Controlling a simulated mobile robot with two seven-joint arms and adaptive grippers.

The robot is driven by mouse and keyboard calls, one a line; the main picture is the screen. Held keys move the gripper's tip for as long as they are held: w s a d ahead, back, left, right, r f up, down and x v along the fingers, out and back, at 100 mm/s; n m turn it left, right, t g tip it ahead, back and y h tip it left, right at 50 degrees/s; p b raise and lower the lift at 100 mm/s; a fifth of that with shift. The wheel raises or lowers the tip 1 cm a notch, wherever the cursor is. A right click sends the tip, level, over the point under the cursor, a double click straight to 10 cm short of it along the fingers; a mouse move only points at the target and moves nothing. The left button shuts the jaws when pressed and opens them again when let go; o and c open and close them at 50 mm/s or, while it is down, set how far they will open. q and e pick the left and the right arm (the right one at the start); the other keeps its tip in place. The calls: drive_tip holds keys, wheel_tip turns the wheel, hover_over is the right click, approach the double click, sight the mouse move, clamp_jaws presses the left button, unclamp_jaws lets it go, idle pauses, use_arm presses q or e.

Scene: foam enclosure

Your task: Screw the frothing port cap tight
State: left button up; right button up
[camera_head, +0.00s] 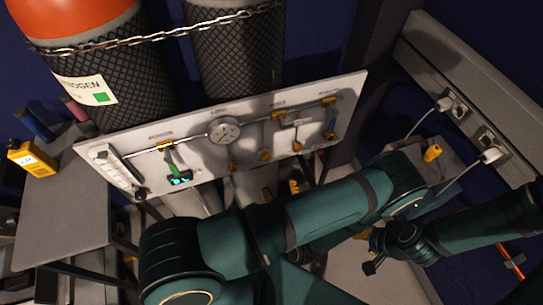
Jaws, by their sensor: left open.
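The frothing port cap cannot be made out for certain. A pale panel (200,180) carries a pipe, a round gauge (224,130) and several brass-coloured fittings (297,146), all too small to tell apart. My arm links hide the area below the panel.
Two dark mesh-covered cylinders (235,55) stand chained behind the panel; the left one has an orange top. A yellow device (32,158) sits by the grey table (62,225) at left. A grey wall duct (480,100) has plugs and cables hanging at right.

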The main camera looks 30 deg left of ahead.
sight(267, 160)
use_arm(q)
drive_tip(key=b+x, duration=0.1)
drive_tip(key=x, duration=1.1)
drive_tip(key=shift+s, duration=0.1)
drive_tip(key=shift+c, duration=0.2)
clamp_jaws()
